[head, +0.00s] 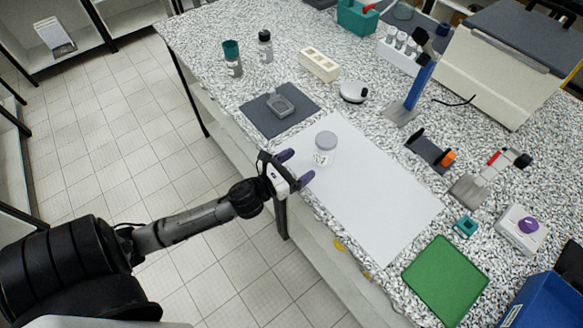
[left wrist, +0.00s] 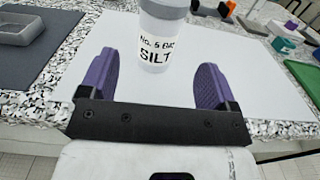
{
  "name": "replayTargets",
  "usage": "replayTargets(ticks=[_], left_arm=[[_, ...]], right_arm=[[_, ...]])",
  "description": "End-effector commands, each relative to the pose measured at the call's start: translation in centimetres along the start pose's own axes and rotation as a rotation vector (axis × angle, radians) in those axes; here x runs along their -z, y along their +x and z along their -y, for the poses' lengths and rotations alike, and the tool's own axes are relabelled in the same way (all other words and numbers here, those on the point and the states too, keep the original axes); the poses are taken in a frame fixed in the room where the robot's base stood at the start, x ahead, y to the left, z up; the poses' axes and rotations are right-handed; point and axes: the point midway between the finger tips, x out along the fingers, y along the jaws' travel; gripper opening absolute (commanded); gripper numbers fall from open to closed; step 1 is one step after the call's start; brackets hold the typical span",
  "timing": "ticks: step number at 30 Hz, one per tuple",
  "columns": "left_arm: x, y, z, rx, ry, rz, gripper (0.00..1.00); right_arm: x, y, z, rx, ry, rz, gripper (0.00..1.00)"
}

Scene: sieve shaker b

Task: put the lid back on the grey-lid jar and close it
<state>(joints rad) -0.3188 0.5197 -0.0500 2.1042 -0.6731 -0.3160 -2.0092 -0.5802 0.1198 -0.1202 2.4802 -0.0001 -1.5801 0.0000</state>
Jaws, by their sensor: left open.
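The grey-lid jar (head: 323,157) stands upright on the white mat (head: 385,205). It is a clear-white jar with a label, and in the left wrist view the jar (left wrist: 156,50) reads "SILT". The grey lid (head: 326,140) rests on top of it; I cannot tell whether it is fully closed. My left gripper (head: 296,168) is open and empty at the mat's near left edge, its purple fingers pointing at the jar. In the left wrist view the jar stands beyond the fingertips, between them in the picture. My right gripper is not in view.
A dark mat (head: 262,121) with a grey dish (head: 280,104) lies behind left. Two other jars (head: 232,60) (head: 265,48) stand farther back. A green tray (head: 445,285), a teal block (head: 466,227) and a device with a purple knob (head: 522,229) are at the right. The white mat is otherwise clear.

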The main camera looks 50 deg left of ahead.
Motion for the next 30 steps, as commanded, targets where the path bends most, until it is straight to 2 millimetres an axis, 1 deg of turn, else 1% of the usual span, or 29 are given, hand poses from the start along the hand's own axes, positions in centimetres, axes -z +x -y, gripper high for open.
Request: replayTargets(ticks=[1, 3, 9, 26, 30], left_arm=[[0.1, -0.6, 0.0, 0.000, -0.001, -0.002, 0.83], [0.1, -1.1, 0.0, 0.000, 0.000, -0.001, 0.83], [0.0, -2.0, 0.0, 0.000, 0.001, 0.000, 0.83], [0.0, -2.0, 0.0, 0.000, 0.000, 0.000, 0.83], [0.2, -2.3, 0.0, -0.022, -0.066, -0.014, 0.83]], right_arm=[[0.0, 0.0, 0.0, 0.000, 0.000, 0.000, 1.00], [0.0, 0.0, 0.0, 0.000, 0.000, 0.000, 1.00], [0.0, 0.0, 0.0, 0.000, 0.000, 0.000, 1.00], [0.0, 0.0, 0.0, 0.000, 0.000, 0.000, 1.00], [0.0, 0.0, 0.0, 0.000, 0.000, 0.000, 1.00]])
